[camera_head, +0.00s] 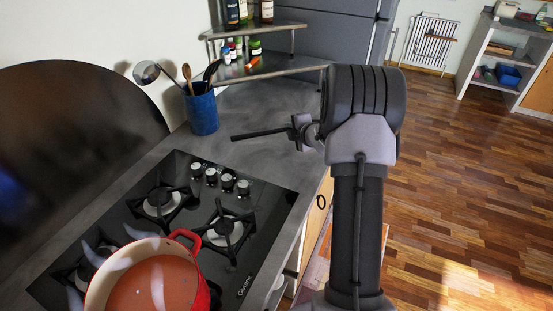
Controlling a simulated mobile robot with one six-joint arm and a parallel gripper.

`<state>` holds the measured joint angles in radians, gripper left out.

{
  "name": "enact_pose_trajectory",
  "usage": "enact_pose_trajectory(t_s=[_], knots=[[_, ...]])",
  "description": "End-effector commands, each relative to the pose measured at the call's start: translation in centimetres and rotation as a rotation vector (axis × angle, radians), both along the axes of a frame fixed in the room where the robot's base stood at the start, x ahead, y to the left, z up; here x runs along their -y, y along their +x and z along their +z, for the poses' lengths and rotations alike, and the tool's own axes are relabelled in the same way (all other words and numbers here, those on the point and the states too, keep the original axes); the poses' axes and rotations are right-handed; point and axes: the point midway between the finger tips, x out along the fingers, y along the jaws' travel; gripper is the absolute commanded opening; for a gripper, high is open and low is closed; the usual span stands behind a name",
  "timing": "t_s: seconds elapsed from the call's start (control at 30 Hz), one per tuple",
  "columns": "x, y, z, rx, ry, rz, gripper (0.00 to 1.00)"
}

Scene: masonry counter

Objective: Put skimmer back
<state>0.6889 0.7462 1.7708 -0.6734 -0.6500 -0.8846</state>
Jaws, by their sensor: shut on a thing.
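My gripper (296,132) is shut on a thin dark handle (258,134), which I take to be the skimmer's. The handle sticks out to the left, nearly level, above the grey counter. The other end of the utensil is hidden behind my gripper and arm. A blue utensil holder (202,113) stands upright on the counter to the left of my gripper, apart from the handle. In it are a shiny round-headed utensil (147,73) leaning left, a wooden spoon (187,76) and a black utensil (211,71).
A red pot (191,240) with orange-red contents sits on the black gas hob (183,202) at the front left. A corner shelf (268,68) with bottles and jars stands behind. The counter (265,108) between holder and gripper is clear.

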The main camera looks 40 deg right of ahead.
Motion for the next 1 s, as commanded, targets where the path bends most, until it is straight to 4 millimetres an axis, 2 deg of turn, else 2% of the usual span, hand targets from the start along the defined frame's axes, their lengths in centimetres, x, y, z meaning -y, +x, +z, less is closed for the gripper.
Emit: enact_pose_trajectory(t_s=[0.03, 0.1, 0.2, 0.3, 0.57, 0.6, 0.67, 1.0], knots=[[0.0, 0.0, -1.7, -0.001, 0.001, 0.001, 0.0], [0.0, 0.0, -3.2, -0.001, 0.001, 0.001, 0.0], [0.0, 0.0, -5.3, 0.001, -0.001, 0.001, 0.0], [0.0, 0.0, -6.4, 0.001, -0.001, 0.001, 0.0], [0.0, 0.0, -6.3, 0.001, -0.001, 0.001, 0.0], [0.0, 0.0, -6.3, 0.001, -0.001, 0.001, 0.16], [0.0, 0.0, -6.3, 0.001, 0.0, 0.001, 0.28], [0.0, 0.0, -6.3, 0.001, 0.0, 0.001, 0.29]])
